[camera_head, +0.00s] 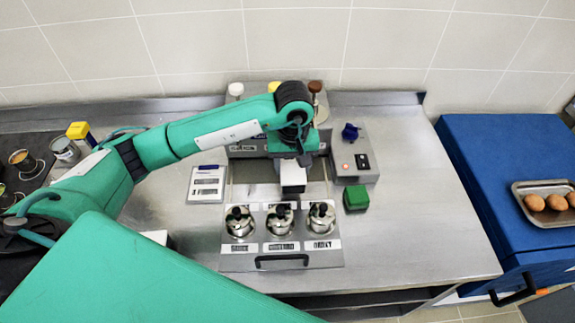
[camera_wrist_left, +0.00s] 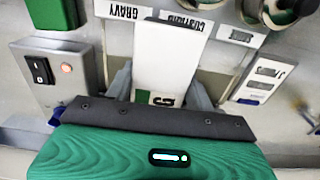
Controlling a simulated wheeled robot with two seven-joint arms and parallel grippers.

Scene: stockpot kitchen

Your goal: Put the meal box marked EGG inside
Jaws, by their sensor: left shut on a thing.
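My left gripper (camera_head: 292,163) is shut on a white meal box (camera_head: 293,179) and holds it over the open drawer-like steel unit (camera_head: 232,262), behind its row of pots. The box (camera_wrist_left: 165,62) also shows between the two grey fingers in the left wrist view. Its face there carries a green patch and partly hidden dark letters, so I cannot read the whole mark. The opening below (camera_head: 319,190) is partly covered by the gripper and box. My right gripper is out of view.
Three lidded pots (camera_head: 282,222) stand in front, with labels including GRAVY and CUSTARD. A green block (camera_head: 356,197) and switch box (camera_head: 349,161) are at the right, a white card (camera_head: 207,183) at the left. An egg tray (camera_head: 543,218) sits on a blue chest (camera_head: 500,165).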

